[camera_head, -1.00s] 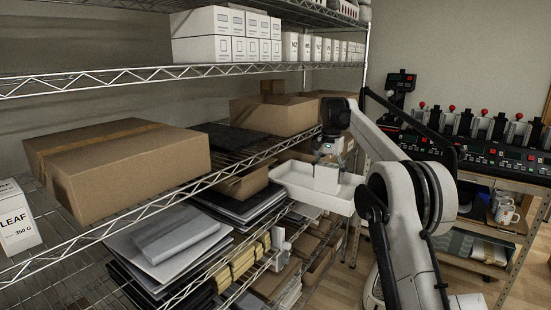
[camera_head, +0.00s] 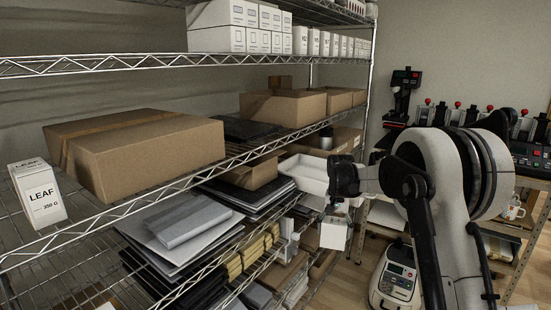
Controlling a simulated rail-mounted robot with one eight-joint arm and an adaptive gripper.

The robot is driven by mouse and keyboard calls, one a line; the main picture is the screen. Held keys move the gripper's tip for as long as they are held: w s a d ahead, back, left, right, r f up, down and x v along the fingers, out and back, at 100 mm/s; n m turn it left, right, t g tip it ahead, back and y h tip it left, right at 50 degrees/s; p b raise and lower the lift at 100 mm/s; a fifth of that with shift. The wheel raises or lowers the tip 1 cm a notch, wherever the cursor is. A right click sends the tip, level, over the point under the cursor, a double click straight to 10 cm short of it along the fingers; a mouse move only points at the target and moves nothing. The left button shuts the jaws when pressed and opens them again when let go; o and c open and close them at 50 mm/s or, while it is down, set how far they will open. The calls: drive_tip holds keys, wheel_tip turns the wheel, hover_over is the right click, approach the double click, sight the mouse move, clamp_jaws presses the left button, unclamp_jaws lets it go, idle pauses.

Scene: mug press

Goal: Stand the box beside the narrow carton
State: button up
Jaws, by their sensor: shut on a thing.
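My gripper (camera_head: 338,210) is shut on a small white box (camera_head: 333,236). The box hangs upright in front of the shelf rack, right of centre in the head view. The fingers are small and partly hidden by my arm. A narrow white carton (camera_head: 39,194) marked LEAF 350 G stands upright at the far left, on the wire shelf (camera_head: 130,212). My gripper and the box are far to the right of this carton.
A large brown cardboard box (camera_head: 140,155) lies just right of the carton. A white tray (camera_head: 308,172) and smaller brown boxes (camera_head: 285,107) sit farther right. Another shelf with white cartons (camera_head: 240,38) is above.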

drive_tip(key=s+f+n+b, duration=0.1)
drive_tip(key=s+f, duration=0.6)
drive_tip(key=s, duration=0.5)
drive_tip(key=s+f+n+b, duration=0.1)
drive_tip(key=s+f+n, duration=0.1)
drive_tip(key=s+f, duration=0.5)
drive_tip(key=s, duration=0.4)
drive_tip(key=shift+s+f+b, duration=0.3)
drive_tip(key=shift+s+b, duration=0.05)
drive_tip(key=shift+b, duration=0.05)
